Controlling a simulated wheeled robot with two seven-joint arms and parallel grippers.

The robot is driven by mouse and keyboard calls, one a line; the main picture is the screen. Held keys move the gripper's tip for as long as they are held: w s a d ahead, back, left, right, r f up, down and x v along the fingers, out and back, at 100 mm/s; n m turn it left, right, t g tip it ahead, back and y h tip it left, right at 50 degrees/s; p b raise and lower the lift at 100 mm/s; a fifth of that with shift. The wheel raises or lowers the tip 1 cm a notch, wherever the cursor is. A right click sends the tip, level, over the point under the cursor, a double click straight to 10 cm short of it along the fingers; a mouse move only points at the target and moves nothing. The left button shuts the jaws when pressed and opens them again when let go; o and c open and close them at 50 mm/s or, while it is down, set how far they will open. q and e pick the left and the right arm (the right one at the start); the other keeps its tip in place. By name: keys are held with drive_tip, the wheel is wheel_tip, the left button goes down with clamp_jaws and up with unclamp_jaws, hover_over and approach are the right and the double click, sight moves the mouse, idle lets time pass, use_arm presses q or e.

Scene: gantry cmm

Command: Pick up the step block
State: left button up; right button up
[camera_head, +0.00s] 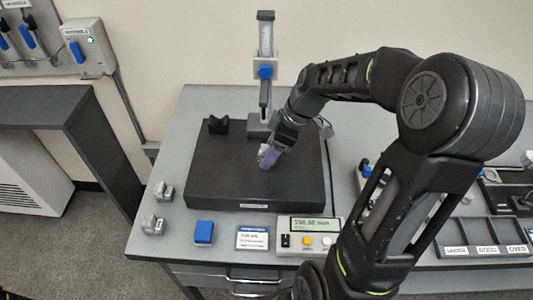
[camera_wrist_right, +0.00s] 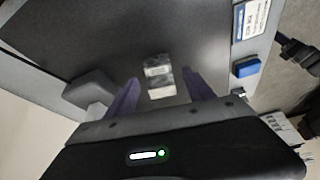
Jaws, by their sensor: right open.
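The step block (camera_wrist_right: 158,77) is a small silver stepped piece. In the right wrist view it lies on the dark plate, in the gap between my two purple fingertips. My right gripper (camera_wrist_right: 163,95) is open, with a finger on each side of the block; I cannot tell whether either touches it. In the head view my right gripper (camera_head: 269,156) is low over the dark surface plate (camera_head: 215,190), and it hides the block there. My left gripper is not in view.
A black V-shaped block (camera_head: 218,125) is on the plate's back left. Two metal clamps (camera_head: 163,190), a blue block (camera_head: 204,232) and a readout box (camera_head: 308,232) lie along the table. Trays (camera_head: 480,235) are at right.

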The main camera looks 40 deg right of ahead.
drive_tip(key=shift+w+a+f, duration=0.1)
drive_tip(key=shift+w+f, duration=0.05)
drive_tip(key=shift+f, duration=0.2)
idle(0.3)
clamp_jaws()
idle(0.5)
